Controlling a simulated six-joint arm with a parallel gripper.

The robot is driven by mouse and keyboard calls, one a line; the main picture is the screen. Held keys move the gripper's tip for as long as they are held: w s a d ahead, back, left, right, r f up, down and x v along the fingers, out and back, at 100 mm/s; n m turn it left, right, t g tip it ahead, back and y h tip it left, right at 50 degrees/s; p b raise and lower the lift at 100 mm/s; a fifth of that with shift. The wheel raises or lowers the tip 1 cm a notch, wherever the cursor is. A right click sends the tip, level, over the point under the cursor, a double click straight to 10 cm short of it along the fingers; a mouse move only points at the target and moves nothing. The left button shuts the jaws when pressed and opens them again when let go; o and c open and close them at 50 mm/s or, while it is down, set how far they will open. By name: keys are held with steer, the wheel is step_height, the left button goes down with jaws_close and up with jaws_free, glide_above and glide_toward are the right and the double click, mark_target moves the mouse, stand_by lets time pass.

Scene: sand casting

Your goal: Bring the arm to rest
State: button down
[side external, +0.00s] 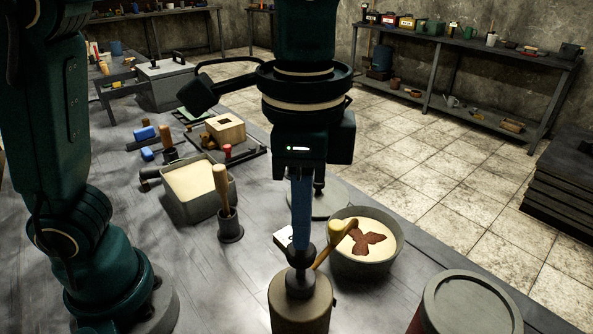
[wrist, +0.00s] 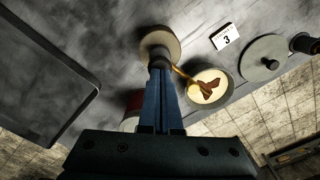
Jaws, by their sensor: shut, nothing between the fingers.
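My gripper (side external: 301,232) points straight down with its blue fingers together, and nothing shows between them. It is right above a dark knob on a tan cylinder (side external: 301,303) at the front of the table; whether the tips touch the knob I cannot tell. In the wrist view the shut fingers (wrist: 158,70) reach toward the same cylinder (wrist: 158,40). A wooden-handled tool (side external: 335,240) leans beside the knob, its pale head over a round pot (side external: 366,268). The pot holds pale sand with a reddish-brown leaf-like shape (side external: 368,240).
A square sand bin (side external: 188,210) and a dark holder (side external: 230,229) with a wooden handle stand left of my gripper. A lidded drum (side external: 468,305) is at the front right. A card marked 3 (wrist: 226,37) and a round grey lid (wrist: 264,62) lie beyond the pot.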

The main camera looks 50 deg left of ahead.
steer(key=shift+r, duration=0.15)
steer(key=shift+w+a+r, duration=0.2)
steer(key=shift+a, duration=0.05)
steer(key=s+a+r+n+t, duration=0.1)
steer(key=a+r+n+t, duration=0.1)
steer(key=a+n, duration=0.35)
steer(key=s+a+f+n+t, duration=0.3)
steer(key=a+f, duration=0.2)
steer(key=a, duration=0.2)
steer(key=shift+f+t, duration=0.3)
